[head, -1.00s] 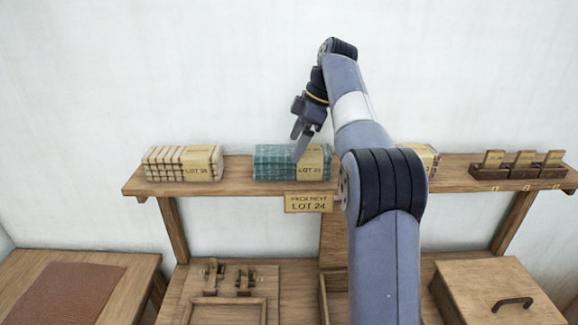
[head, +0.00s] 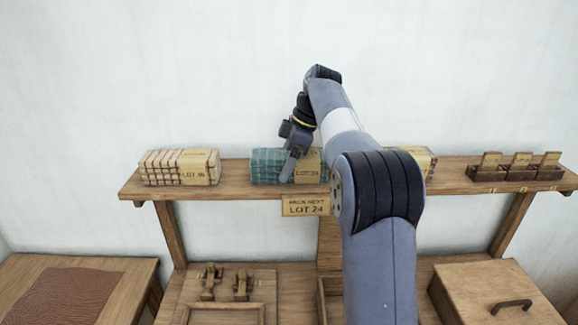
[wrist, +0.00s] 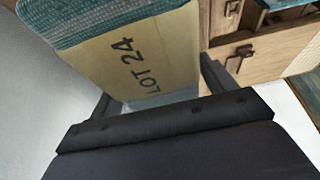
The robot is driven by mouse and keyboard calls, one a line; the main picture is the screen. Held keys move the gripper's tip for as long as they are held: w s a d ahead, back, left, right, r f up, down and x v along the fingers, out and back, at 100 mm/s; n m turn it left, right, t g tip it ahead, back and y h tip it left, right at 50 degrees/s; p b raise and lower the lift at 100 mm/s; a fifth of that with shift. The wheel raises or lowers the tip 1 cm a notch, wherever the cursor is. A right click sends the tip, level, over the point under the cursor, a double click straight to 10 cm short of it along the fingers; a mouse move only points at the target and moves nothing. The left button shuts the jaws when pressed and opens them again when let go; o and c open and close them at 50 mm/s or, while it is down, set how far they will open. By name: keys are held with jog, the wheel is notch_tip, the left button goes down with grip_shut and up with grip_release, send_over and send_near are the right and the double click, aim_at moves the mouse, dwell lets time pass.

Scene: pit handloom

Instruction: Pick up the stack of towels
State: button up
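The teal patterned stack of towels (head: 268,168) sits on the wooden shelf with a tan paper band. In the wrist view the stack (wrist: 150,62) shows its band reading LOT 24. My gripper (head: 288,172) is at the stack, covering part of its front in the head view. In the wrist view my gripper (wrist: 160,90) is open, one finger on each side of the banded part. Whether either finger touches the towels cannot be told.
The shelf (head: 235,192) also holds a striped stack (head: 165,168) at left, another stack (head: 425,160) partly behind my arm, and card holders (head: 515,172) at right. A LOT 24 sign (head: 305,206) hangs on the shelf's front edge. A lidded box (head: 500,290) stands below right.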

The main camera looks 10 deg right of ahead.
aim_at(286, 153)
jog(key=c, duration=0.8)
jog(key=shift+r, duration=0.1)
jog(key=shift+c, duration=0.2)
notch_tip(286, 153, up, 10)
jog(key=p, duration=0.2)
jog(key=shift+f+p, duration=0.2)
jog(key=shift+p, duration=0.15)
jog(key=shift+r, duration=0.1)
